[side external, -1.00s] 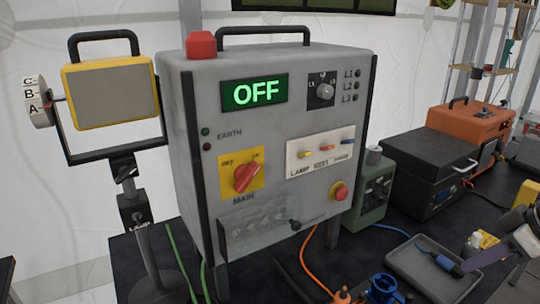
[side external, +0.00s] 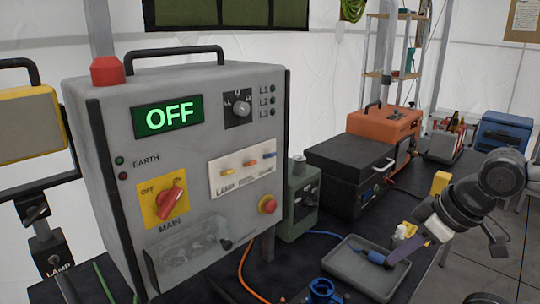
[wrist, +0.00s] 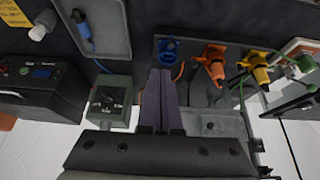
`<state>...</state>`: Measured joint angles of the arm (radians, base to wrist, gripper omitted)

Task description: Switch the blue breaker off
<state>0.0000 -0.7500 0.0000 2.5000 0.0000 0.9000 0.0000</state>
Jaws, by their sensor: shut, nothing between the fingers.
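The grey cabinet (side external: 190,160) stands at the left in the side external view. On its front a white panel (side external: 243,172) holds a row of three small breakers. My gripper (side external: 390,256) is shut and empty at the right, away from the panel, by the grey tray. In the wrist view its two fingers (wrist: 160,76) lie together. The breakers cannot be made out in the wrist view.
The cabinet display (side external: 169,117) reads OFF. A red main switch (side external: 171,201) and a red knob (side external: 267,204) are on its front. A green box (side external: 301,205), a black case (side external: 350,175) and the grey tray (side external: 340,272) stand to its right.

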